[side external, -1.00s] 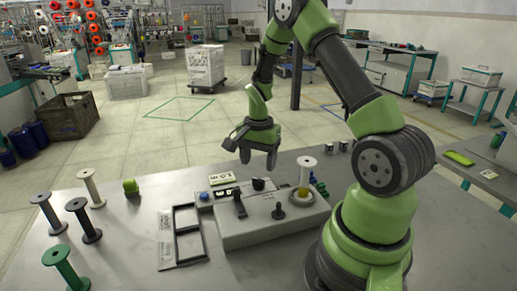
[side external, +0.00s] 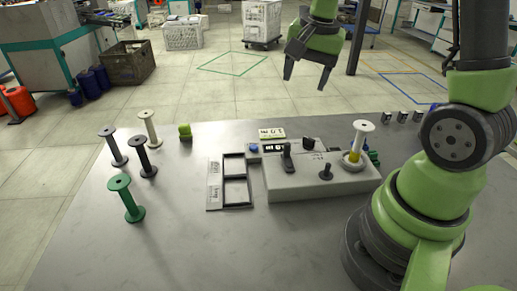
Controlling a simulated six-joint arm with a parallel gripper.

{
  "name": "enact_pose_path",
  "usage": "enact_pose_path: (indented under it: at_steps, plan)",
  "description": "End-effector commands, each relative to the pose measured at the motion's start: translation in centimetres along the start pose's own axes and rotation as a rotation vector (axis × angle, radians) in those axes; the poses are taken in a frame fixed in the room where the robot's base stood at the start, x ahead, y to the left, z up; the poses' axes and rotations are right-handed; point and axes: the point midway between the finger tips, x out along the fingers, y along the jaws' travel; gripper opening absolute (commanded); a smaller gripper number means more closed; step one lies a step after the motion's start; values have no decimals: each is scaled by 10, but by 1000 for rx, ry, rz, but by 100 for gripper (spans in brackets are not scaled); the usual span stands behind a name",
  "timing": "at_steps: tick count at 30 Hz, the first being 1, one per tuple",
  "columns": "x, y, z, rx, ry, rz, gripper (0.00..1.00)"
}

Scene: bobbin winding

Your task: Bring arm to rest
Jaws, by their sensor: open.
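My gripper (side external: 306,87) hangs in the air at the top of the view, above and clear of the grey winding machine (side external: 290,185). Its two dark fingers are spread apart with nothing between them. My green and dark arm rises at the right, and its upper part is cut off by the top edge. A white bobbin with yellow thread low on it (side external: 361,138) stands upright at the right end of the machine. A dark lever (side external: 288,158) and a black knob (side external: 326,173) stand on the machine.
A small yellow-green object (side external: 185,132) sits near the back edge. The front table is clear.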

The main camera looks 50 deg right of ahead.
Motion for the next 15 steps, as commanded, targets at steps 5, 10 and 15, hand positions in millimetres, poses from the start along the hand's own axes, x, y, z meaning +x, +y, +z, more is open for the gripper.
enact_pose_path:
  at_steps: [5,10,15]
  plan:
    - [-60,-1,55,-272,56,-152,62]
    - [-98,17,105,-524,106,-294,62]
    - [-116,39,139,-721,149,-410,62]
